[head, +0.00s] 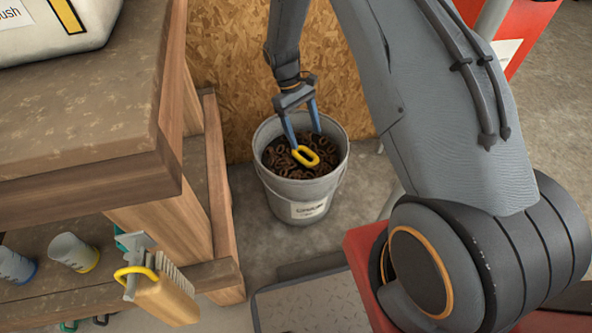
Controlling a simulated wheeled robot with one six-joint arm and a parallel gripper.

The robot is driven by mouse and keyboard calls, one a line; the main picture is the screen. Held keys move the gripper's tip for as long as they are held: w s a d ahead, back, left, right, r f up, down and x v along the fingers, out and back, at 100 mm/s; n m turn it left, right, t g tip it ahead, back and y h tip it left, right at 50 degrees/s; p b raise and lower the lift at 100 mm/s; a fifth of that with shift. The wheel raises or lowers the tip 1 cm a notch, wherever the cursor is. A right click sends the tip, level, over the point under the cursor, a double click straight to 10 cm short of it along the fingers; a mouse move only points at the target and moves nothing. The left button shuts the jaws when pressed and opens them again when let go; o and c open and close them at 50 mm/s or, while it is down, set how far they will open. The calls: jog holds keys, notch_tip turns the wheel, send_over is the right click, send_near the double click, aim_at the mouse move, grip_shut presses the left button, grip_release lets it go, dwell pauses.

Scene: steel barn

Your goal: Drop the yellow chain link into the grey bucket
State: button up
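The grey bucket (301,189) stands on the floor against a chipboard wall, with a paper label on its front. It is filled with dark rusty chain links. The yellow chain link (305,157) shows within the bucket's opening, against the rusty links. I cannot tell whether it rests on them or is just above. My gripper (306,141) points down over the bucket with its two blue-grey fingers spread apart. The left fingertip overlaps the yellow link's left end in the picture; the right fingertip is clear of it. Nothing shows held between the fingers.
A wooden workbench (92,162) stands at left, close to the bucket. A brush (165,296) with a yellow loop is at its lower front. Two cups (72,252) stand on the lower shelf. Concrete floor is open right of the bucket.

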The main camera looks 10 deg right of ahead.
jog(key=p+v, duration=0.1)
jog(key=v, duration=0.6)
jog(key=shift+w+r, duration=0.15)
jog(key=shift+r, duration=0.2)
jog(key=shift+a, duration=0.15)
